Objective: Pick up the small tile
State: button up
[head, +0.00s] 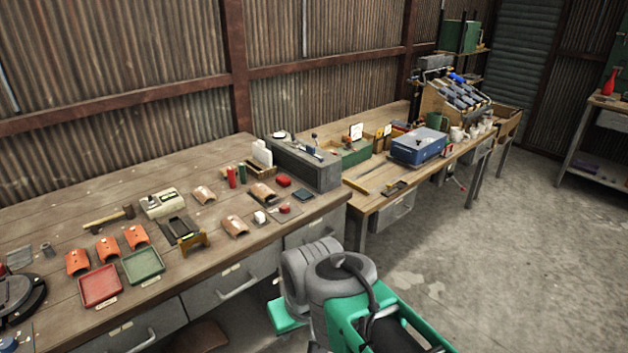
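Several pieces on the near wooden workbench (60,215) look like tiles, and I cannot tell for sure which is the small tile. Three orange curved tiles stand in a row at the left: one (77,262), one (107,249) and one (137,237). Paler pinkish curved tiles lie farther right: one (204,194), one (235,226) and one (262,193). A small flat dark piece (303,196) lies near the bench's right end. My gripper is not in view; only green and grey parts of my own body show at the bottom.
A red tray (100,287) and a green tray (143,264) lie at the bench's front. A hammer (108,219), a pale box (161,203) and a grey block (300,164) stand behind. A second bench (375,200) at right holds a blue case (419,146). Floor at right is clear.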

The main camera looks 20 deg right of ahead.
aim_at(262, 191)
jog(key=z, duration=0.25)
jog(key=i, duration=1.5)
jog(key=u, duration=0.9)
